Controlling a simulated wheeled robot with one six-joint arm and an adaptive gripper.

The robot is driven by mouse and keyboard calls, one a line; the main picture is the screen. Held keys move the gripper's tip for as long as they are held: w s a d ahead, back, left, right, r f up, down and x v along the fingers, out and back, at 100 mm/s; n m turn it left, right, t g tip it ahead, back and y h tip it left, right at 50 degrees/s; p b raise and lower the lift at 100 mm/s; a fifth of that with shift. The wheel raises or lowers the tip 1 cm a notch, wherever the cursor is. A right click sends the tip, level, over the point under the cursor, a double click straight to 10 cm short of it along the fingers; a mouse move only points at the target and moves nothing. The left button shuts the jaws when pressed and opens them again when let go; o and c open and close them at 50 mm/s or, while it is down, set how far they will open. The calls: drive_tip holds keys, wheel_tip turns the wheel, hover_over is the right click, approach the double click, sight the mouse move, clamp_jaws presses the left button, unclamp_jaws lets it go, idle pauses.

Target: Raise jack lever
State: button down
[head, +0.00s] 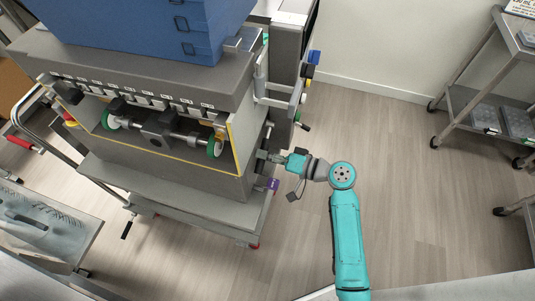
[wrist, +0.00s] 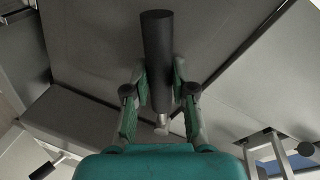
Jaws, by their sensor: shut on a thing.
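The jack lever shows in the wrist view as a dark cylindrical grip (wrist: 157,40) on a thin pale metal rod. My gripper (wrist: 160,82) has one finger on each side of the grip and is shut on it. In the head view my gripper (head: 270,157) is at the right side of the grey depositor machine (head: 215,183), low on its side wall. The held grip is mostly hidden there by my fingers.
A purple-ended part (head: 272,184) sticks out just below my gripper. A shelf cart (head: 470,100) stands at the right. The wooden floor (head: 410,190) between is clear.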

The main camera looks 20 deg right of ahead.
drive_tip(key=shift+s+a+r+m+g, duration=0.15)
drive_tip(key=shift+s+r+m+g, duration=0.1)
drive_tip(key=shift+r+m, duration=0.45)
drive_tip(key=shift+s+a+r+m+g, duration=0.1)
drive_tip(key=shift+r+m+g, duration=0.15)
drive_tip(key=shift+r+m, duration=0.45)
drive_tip(key=shift+f, duration=0.1)
drive_tip(key=c, duration=0.9)
unclamp_jaws()
drive_tip(key=shift+c, duration=0.2)
drive_tip(key=v, duration=1.2)
drive_tip(key=shift+d, duration=0.1)
